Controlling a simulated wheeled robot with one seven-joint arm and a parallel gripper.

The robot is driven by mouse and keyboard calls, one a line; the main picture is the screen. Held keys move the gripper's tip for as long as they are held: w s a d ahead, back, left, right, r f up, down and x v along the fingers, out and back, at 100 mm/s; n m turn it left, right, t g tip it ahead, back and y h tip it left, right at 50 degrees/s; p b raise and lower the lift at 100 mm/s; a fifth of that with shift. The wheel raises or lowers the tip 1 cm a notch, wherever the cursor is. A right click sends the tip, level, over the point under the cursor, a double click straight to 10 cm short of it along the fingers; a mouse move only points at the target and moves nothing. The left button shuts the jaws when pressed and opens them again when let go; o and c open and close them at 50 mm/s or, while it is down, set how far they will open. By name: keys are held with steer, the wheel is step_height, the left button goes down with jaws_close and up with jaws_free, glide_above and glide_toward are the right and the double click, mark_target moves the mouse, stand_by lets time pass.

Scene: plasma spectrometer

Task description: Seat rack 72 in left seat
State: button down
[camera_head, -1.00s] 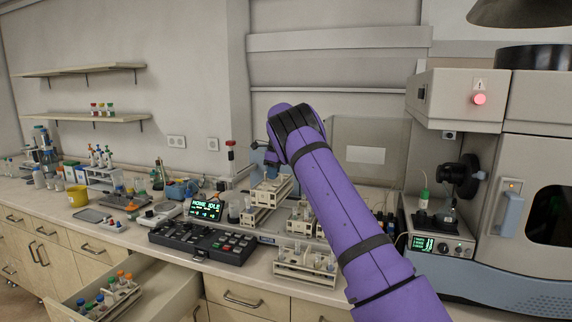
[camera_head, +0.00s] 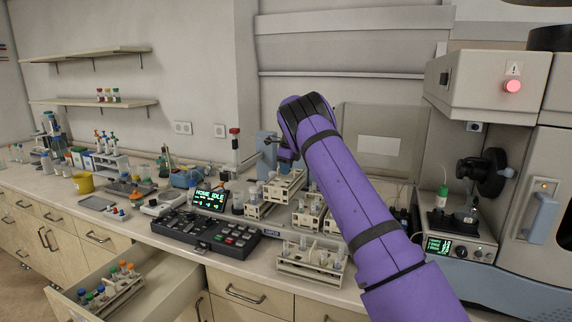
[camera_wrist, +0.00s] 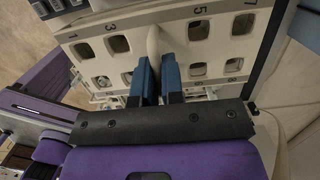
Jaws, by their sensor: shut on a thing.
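My gripper (camera_wrist: 156,62) has its two blue fingers closed on the upright grip in the middle of a pale rack (camera_wrist: 105,62), in the wrist view. The rack's top plate shows numbered holes, among them 1, 3, 5 and 7. In the head view this seems to be the upper rack (camera_head: 284,186), above and behind other racks on the counter; my arm hides part of that area. The number 72 cannot be read. A rack (camera_head: 256,210) stands just left of it and another (camera_head: 309,216) just right. The left seat cannot be clearly made out.
A rack with vials (camera_head: 308,262) stands at the counter's front edge. A black keypad console (camera_head: 205,233) with a lit display lies to the left. An open drawer (camera_head: 165,290) holds another rack (camera_head: 110,290). The spectrometer (camera_head: 490,90) stands on the right.

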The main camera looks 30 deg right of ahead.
steer(key=shift+f, duration=3.85)
steer(key=shift+f, duration=0.4)
steer(key=c, duration=1.2)
jaws_free()
steer(key=shift+o, duration=0.2)
